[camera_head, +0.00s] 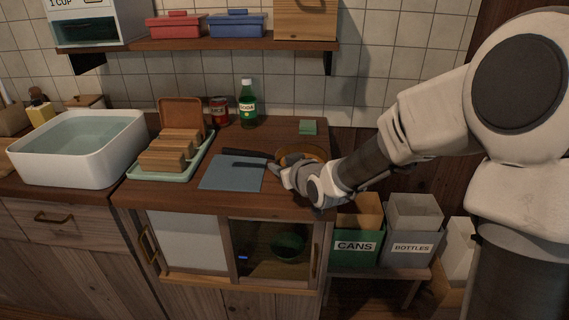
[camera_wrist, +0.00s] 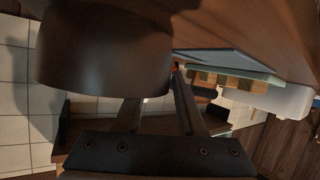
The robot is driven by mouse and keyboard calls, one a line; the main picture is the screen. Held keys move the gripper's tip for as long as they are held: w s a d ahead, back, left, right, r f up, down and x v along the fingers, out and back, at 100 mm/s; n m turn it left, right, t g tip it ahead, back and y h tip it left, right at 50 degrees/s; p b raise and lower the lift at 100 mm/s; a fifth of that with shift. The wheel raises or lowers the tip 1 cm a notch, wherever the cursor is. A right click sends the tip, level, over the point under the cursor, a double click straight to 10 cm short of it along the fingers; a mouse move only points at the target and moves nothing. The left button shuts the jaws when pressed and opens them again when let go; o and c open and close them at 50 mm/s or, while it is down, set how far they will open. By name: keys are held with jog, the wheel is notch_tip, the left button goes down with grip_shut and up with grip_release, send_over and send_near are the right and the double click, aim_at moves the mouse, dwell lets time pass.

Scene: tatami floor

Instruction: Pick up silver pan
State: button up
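A round, shallow, brownish shiny thing (camera_head: 304,151), probably the silver pan reflecting the wood, sits on the counter at its right end. It is partly hidden behind my gripper (camera_head: 284,178). A dark handle (camera_head: 245,153) reaches left over the blue-grey mat; I cannot tell for certain that it joins the pan. In the wrist view, a large dark curved wall (camera_wrist: 100,55), likely the pan's side, fills the upper left, close to my fingertips. My gripper (camera_wrist: 158,98) also shows there, with its fingers apart and a gap between them. Whether they touch the pan is unclear.
The blue-grey mat (camera_head: 228,179) lies left of my gripper. A green tray (camera_head: 160,176) with wooden blocks, a red can (camera_head: 219,111), a soda bottle (camera_head: 247,105) and a green sponge (camera_head: 308,127) share the counter. A water-filled basin (camera_head: 80,157) stands left; bins (camera_head: 358,247) stand lower right.

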jog(key=shift+s, duration=0.1)
grip_shut()
jog(key=shift+d+f, duration=0.1)
jog(key=shift+f, duration=0.1)
dwell(1.1)
